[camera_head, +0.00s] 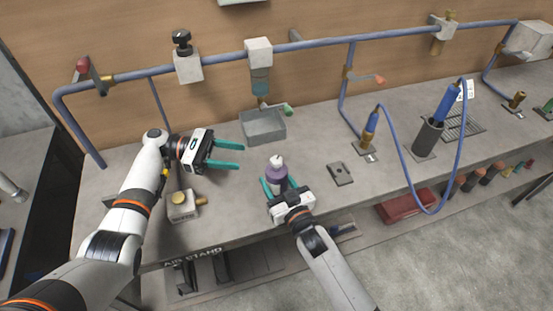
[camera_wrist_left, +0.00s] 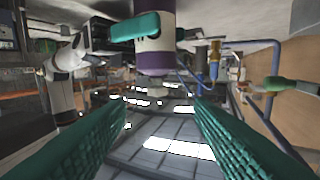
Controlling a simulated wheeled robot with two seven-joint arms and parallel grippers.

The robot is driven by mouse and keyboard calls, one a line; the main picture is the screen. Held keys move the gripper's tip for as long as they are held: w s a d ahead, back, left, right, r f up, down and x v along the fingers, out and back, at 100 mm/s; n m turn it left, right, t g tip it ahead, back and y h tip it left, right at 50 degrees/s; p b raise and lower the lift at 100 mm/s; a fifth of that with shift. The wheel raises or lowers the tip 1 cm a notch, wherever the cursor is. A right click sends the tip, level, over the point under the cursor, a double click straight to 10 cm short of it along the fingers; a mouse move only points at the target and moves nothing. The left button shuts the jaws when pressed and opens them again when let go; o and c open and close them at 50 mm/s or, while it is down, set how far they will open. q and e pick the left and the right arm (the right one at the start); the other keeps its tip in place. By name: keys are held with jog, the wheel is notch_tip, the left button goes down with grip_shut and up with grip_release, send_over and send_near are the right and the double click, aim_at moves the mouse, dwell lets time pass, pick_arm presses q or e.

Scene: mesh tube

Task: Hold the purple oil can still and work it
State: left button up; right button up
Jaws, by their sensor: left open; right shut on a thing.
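The purple oil can (camera_head: 276,172) with a white top stands upright near the bench's front edge. My right gripper (camera_head: 278,182) is shut around its body from the front.
A grey open tray (camera_head: 264,130) stands behind the can. A beige block with a yellow cap (camera_head: 183,206) sits at the front left. A dark plate (camera_head: 340,174) lies to the right. A blue pipe (camera_head: 218,63) with valves runs along the back wall.

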aim_at(276, 160)
pick_arm(q)
jog(key=d, duration=0.3)
jog(key=s+d, duration=0.1)
jog(key=d, duration=0.3)
jog(key=s+d, duration=0.1)
jog(key=d, duration=0.3)
jog(key=shift+s+d+r, duration=0.15)
jog(key=shift+d+r, duration=0.05)
jog(key=shift+r, duration=0.15)
jog(key=c, duration=1)
